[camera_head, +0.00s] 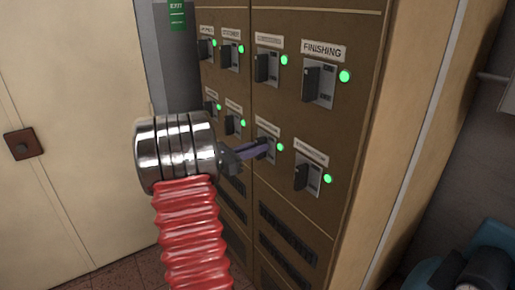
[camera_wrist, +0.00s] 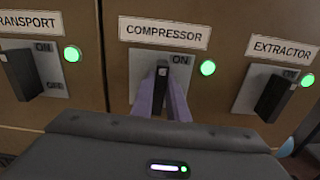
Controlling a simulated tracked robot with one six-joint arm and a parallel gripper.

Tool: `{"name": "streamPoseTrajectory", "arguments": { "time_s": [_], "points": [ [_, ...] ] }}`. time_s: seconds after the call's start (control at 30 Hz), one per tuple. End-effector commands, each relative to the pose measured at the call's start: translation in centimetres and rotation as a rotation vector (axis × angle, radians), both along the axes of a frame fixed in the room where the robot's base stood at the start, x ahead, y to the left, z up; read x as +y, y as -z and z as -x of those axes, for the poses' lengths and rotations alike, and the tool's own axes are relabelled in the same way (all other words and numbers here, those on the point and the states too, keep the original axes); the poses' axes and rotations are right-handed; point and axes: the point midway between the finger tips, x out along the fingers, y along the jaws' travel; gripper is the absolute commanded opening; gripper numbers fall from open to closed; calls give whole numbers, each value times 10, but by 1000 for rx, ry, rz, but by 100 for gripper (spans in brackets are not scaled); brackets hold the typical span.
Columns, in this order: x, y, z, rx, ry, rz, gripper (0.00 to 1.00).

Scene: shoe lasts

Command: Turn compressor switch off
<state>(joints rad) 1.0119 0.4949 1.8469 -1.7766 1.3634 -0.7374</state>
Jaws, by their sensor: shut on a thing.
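The compressor switch (camera_wrist: 162,72) is a black lever on a grey plate below the white "COMPRESSOR" label (camera_wrist: 164,34). "ON" shows at the plate's upper right, and the lower plate is hidden by my gripper. The green lamp (camera_wrist: 208,68) to its right is lit. My gripper's purple fingers (camera_wrist: 161,90) are shut on the lever, one on each side. In the head view, my gripper (camera_head: 262,149) reaches from the left to this switch (camera_head: 268,136) in the lower row, and the green lamp (camera_head: 280,147) beside it glows.
The transport switch (camera_wrist: 18,72) is left of the compressor and the extractor switch (camera_wrist: 274,98) is right, both close by with lit green lamps. Several more switches, including finishing (camera_head: 318,82), sit on the brown cabinet (camera_head: 345,130). A pale door (camera_head: 75,90) is at left.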

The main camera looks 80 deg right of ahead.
Motion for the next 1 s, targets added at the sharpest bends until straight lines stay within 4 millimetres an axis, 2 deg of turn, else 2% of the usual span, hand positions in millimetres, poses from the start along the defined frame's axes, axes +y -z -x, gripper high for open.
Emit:
{"name": "streamPoseTrajectory", "arguments": {
  "time_s": [0.37,1.0],
  "points": [
    [2,0,2,-165,1,146,0],
    [5,4,6,-613,3,540,0]
  ]
}}
